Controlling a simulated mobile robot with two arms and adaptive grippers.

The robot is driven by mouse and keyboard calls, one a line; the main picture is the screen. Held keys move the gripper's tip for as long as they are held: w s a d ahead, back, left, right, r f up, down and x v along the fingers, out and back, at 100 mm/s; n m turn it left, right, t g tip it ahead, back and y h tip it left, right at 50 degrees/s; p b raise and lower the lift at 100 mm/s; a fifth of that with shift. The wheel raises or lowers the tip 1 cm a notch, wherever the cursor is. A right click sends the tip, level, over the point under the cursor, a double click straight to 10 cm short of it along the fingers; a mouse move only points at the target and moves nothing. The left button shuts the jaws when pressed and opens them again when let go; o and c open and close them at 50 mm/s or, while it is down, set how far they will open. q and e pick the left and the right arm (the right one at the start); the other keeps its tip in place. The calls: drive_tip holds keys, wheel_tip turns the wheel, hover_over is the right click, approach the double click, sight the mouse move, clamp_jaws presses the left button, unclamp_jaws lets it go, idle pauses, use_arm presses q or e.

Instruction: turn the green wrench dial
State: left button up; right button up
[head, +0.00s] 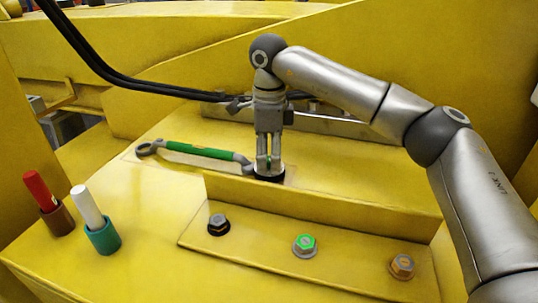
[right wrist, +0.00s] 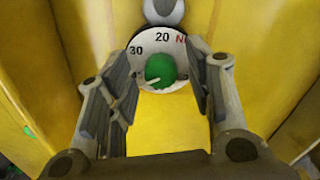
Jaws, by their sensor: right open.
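The wrench (head: 200,151) has a green handle and lies on the yellow surface, left of my right gripper. Its dial shows in the right wrist view as a round green knob (right wrist: 160,69) with a white pointer line, on a white scale (right wrist: 152,45) marked 20 and 30. My right gripper (head: 268,163) points down over the dial's dark base (head: 269,177) at the wrench's right end. Its fingers are open, one on each side of the knob, with gaps visible in the right wrist view (right wrist: 164,85). In the head view the fingers mostly hide the knob. My left gripper is not in view.
A low yellow ledge (head: 320,205) stands in front of the dial. A red marker (head: 39,188) and a white marker (head: 86,205) stand in holders. A black cable (head: 150,88) hangs behind.

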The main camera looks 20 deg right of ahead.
sight(269, 158)
drive_tip(key=shift+r, duration=0.1)
wheel_tip(269, 158, up, 12)
idle(0.4)
idle(0.4)
